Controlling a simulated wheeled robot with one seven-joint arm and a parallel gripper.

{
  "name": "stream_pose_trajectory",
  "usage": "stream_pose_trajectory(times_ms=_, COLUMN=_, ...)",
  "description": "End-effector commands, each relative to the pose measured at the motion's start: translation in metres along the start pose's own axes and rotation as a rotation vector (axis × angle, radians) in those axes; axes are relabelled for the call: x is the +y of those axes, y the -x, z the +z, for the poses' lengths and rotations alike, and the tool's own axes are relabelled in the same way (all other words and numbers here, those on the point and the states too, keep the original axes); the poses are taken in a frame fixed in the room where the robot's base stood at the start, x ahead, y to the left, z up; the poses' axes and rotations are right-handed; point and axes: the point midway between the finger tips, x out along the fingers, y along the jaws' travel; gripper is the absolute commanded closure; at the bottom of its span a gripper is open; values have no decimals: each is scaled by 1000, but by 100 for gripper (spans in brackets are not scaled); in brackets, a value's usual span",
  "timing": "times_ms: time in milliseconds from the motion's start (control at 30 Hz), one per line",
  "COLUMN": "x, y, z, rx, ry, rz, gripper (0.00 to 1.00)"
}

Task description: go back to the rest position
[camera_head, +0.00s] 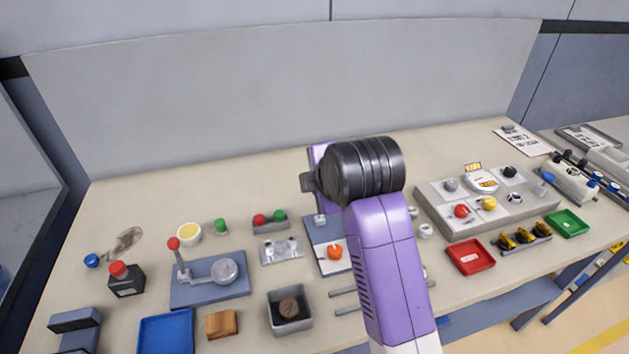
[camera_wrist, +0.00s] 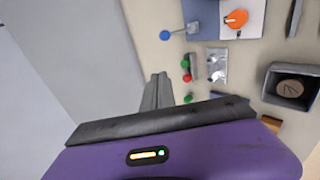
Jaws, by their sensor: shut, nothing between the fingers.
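My gripper shows in the wrist view (camera_wrist: 157,92) as two grey fingers held together, with nothing between them. It is over the bench near the blank back panel, apart from the objects in that view. In the head view my purple arm with its black joint rises over the middle of the bench and hides most of the gripper. A blue plate with an orange knob (camera_head: 334,252) lies partly behind the arm. It also shows in the wrist view, where the orange knob (camera_wrist: 236,18) is near the top.
The bench (camera_head: 130,210) is crowded along its front. A grey control panel (camera_head: 487,207) and red tray (camera_head: 470,257) are at right.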

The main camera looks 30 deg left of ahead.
Motion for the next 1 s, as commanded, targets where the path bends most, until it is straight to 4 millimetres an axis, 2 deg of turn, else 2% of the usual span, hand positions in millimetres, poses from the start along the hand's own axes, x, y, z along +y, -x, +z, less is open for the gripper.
stream_pose_trajectory(times_ms=467, x=4, y=0, z=0, rx=0, ry=-46, rz=14, gripper=100)
stream_pose_trajectory(times_ms=567, x=19, y=1, z=1, rx=1, ry=-133, rz=79, gripper=100)
stream_pose_trajectory(times_ms=700, x=64, y=22, z=3, rx=19, ry=-291, rz=262, gripper=100)
stream_pose_trajectory(times_ms=767, x=70, y=28, z=3, rx=38, ry=-369, rz=332, gripper=100)
stream_pose_trajectory(times_ms=867, x=67, y=36, z=9, rx=71, ry=-503, rz=435, gripper=100)
stream_pose_trajectory(times_ms=1000, x=48, y=46, z=24, rx=113, ry=-672, rz=547, gripper=100)
